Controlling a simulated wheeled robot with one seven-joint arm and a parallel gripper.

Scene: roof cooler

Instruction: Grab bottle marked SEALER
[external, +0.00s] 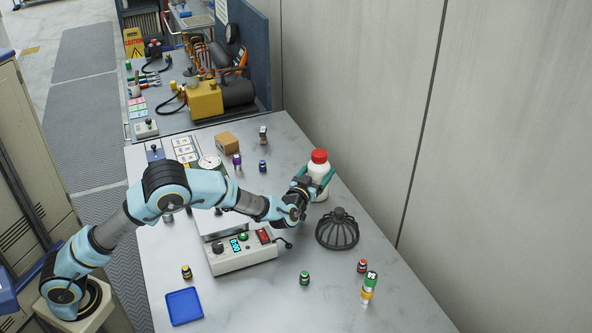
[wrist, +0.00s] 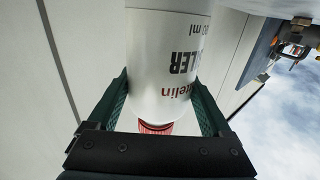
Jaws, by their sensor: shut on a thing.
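The white bottle with a red cap (external: 319,178) is at the right side of the grey table, near the wall, and looks upright. I cannot tell whether the bottle's base touches the table.
A dark wire cage (external: 338,230) stands just in front of the bottle. The wall (external: 370,110) is close on the right.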

